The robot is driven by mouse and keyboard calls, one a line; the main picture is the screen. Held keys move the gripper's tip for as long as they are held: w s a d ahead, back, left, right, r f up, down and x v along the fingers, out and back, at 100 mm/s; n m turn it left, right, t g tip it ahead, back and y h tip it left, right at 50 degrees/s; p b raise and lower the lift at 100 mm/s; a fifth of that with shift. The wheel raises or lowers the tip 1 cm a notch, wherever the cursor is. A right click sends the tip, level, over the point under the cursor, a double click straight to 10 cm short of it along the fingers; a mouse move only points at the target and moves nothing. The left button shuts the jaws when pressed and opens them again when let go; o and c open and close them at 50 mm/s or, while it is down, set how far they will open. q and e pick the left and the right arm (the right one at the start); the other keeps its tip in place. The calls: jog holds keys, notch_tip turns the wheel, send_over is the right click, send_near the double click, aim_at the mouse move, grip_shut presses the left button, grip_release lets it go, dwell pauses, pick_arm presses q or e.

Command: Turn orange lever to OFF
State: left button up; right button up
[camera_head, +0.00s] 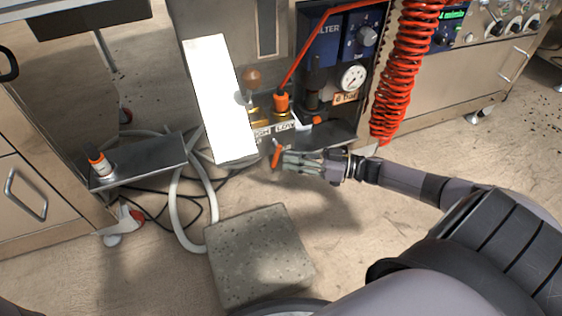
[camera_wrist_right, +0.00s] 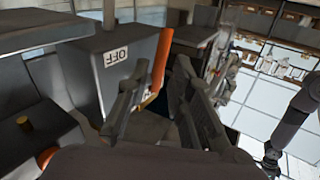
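The orange lever (camera_head: 276,154) is a short stick at the front of the equipment panel, just left of my right gripper's fingertips in the head view. In the right wrist view the orange lever (camera_wrist_right: 162,60) stands nearly upright, tilted slightly, beside a grey box with an upside-down OFF label (camera_wrist_right: 117,56). My right gripper (camera_head: 286,160) points left at the lever. In the wrist view its two fingers (camera_wrist_right: 158,82) are apart, with the lever in line with the gap between them. I cannot tell whether they touch it. My left gripper is out of view.
A pressure gauge (camera_head: 352,78), a coiled red hose (camera_head: 408,70) and a brown knob (camera_head: 252,77) are on the panel near the lever. A bright white panel (camera_head: 219,100) stands left. A stone-like block (camera_head: 260,256) is on the floor, with hoses nearby.

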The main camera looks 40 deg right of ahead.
jog(key=shift+b+x, duration=0.5)
jog(key=shift+x, duration=1.3)
jog(key=shift+c, duration=0.5)
grip_shut()
